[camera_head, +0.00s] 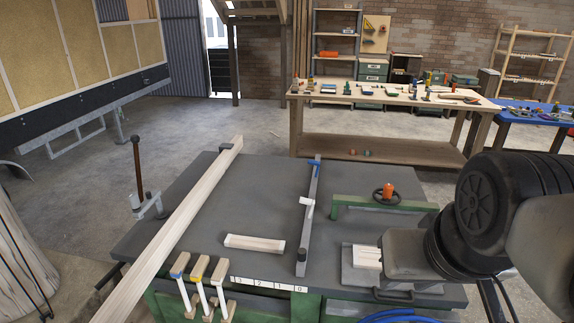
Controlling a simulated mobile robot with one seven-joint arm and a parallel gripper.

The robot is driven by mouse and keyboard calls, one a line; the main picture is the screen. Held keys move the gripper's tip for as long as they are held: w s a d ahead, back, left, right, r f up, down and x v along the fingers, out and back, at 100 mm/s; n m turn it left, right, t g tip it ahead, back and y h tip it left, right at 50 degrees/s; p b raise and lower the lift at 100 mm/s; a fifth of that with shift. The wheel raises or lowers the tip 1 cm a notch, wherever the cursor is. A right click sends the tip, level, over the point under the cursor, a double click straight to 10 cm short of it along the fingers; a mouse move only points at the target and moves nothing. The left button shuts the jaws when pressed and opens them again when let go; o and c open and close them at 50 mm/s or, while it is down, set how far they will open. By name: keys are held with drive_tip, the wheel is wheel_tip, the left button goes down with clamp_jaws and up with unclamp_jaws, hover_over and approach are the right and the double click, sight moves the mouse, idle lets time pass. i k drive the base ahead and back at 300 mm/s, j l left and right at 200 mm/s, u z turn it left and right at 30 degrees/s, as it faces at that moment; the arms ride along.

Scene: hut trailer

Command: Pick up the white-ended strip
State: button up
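Three short wooden strips stand in a row at the front edge of the grey bench (262,190). One has a blue end (180,265), one a yellow end (199,267), and the rightmost (221,270) has a pale end that looks white, though it is too small to be sure. White lower parts show below them. My gripper (402,256) is to the right, over the bench's right front part, well apart from the strips. Its fingers cannot be made out, so whether it is open or shut is unclear.
A long pale beam (180,228) crosses the bench's left side. A short wooden block (255,243), a metal bar (309,215) and a green frame with a handwheel (384,203) are on the bench. A wooden table (390,97) stands behind.

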sight(239, 242)
drive_tip(key=u, duration=0.8)
drive_tip(key=i+j+z, duration=0.1)
drive_tip(key=i, duration=0.35)
drive_tip(key=i+j+z, duration=0.1)
drive_tip(key=i+j, duration=0.2)
drive_tip(key=i, duration=0.1)
